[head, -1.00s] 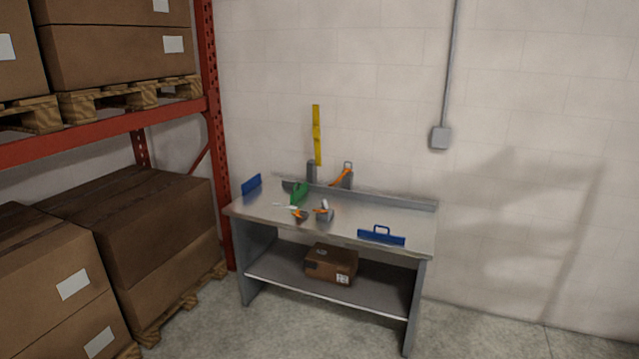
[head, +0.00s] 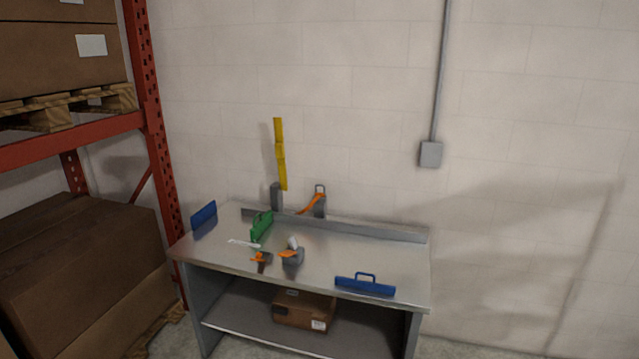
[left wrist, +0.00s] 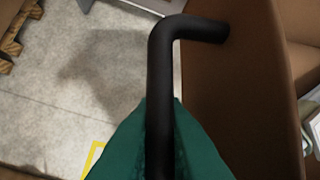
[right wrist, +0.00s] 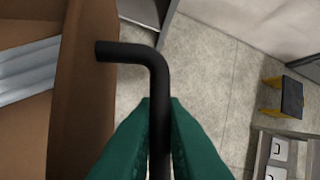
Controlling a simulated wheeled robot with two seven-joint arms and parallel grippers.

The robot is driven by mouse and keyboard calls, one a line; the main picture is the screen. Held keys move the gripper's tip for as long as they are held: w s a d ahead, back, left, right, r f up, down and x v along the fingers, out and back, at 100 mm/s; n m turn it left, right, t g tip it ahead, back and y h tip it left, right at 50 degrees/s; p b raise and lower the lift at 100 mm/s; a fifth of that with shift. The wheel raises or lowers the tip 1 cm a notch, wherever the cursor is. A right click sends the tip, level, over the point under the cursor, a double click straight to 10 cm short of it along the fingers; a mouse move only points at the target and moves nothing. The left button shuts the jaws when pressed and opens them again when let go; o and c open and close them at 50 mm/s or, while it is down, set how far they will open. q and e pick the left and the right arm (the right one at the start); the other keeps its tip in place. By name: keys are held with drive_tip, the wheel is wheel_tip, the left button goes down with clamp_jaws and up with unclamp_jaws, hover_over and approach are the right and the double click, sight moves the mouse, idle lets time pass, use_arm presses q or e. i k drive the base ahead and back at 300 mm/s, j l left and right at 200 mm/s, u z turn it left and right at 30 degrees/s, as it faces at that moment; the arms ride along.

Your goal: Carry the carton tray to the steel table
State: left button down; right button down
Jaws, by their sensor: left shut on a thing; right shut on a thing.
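The steel table (head: 345,250) stands ahead against the wall in the head view. The brown carton tray shows only in the wrist views: its wall in the left wrist view (left wrist: 225,90) and its side in the right wrist view (right wrist: 85,95). My left gripper (left wrist: 160,125) is shut on a black bent handle (left wrist: 160,70) of the tray. My right gripper (right wrist: 160,125) is shut on the other black handle (right wrist: 155,75). Grey-white items (right wrist: 28,70) lie inside the tray. Neither gripper shows in the head view.
On the table are blue handled pieces (head: 365,286) (head: 204,215), a green piece (head: 261,226) and tape dispensers (head: 293,255). A red rack (head: 150,130) with cartons stands left.

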sight(349, 250)
drive_tip(key=i+z, duration=0.1)
drive_tip(key=i, duration=0.4)
drive_tip(key=i+j+z, duration=0.1)
drive_tip(key=i, duration=0.4)
drive_tip(key=i+j, duration=0.15)
drive_tip(key=i, duration=0.3)
drive_tip(key=i+j+z, duration=0.15)
drive_tip(key=i, duration=0.35)
drive_tip(key=i+j+z, duration=0.1)
drive_tip(key=i, duration=0.4)
drive_tip(key=i+j+z, duration=0.1)
drive_tip(key=i+j, duration=0.15)
drive_tip(key=i, duration=0.2)
